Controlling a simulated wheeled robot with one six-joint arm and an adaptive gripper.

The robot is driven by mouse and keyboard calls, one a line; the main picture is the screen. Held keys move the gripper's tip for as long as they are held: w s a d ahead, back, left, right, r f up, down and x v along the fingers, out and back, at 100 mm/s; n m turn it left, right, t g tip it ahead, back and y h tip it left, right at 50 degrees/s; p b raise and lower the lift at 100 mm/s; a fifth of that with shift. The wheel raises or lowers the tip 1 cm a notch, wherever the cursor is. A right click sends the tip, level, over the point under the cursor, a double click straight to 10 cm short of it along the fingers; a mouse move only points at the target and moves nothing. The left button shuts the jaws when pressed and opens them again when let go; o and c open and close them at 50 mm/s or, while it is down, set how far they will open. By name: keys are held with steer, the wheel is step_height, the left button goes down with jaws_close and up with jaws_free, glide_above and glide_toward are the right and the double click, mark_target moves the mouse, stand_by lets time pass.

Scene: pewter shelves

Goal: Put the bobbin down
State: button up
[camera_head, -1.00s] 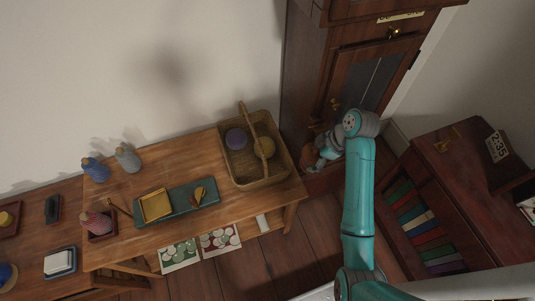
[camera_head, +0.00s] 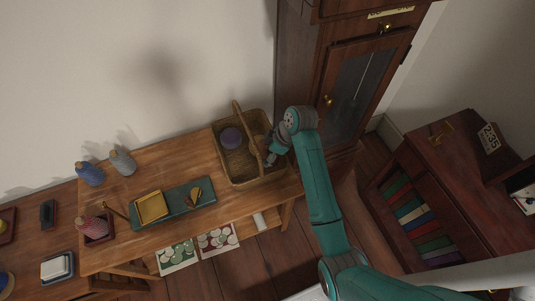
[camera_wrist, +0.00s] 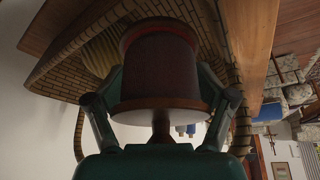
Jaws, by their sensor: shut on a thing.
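A bobbin (camera_wrist: 160,72) with dark maroon thread, a pale lower rim and a wooden stem fills the middle of the wrist view. My gripper (camera_wrist: 162,98) is shut on it, one finger on each side. In the head view my gripper (camera_head: 271,160) is at the right side of the wicker basket (camera_head: 222,160). The held bobbin cannot be made out there, hidden by my wrist. The basket's weave (camera_wrist: 72,72) also shows behind the bobbin in the wrist view. I cannot tell whether the bobbin touches the basket.
The basket holds a purple ball (camera_head: 230,137). Blue (camera_head: 90,174) and grey (camera_head: 122,161) spools stand at the table's back left. A pink spool (camera_head: 92,226), a teal mat (camera_head: 178,208) and a yellow tray (camera_head: 151,207) are in front. A tall cabinet (camera_head: 300,80) stands right.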

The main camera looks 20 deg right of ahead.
steer(key=shift+f, duration=0.4)
steer(key=shift+f, duration=0.1)
steer(key=o, duration=1.1)
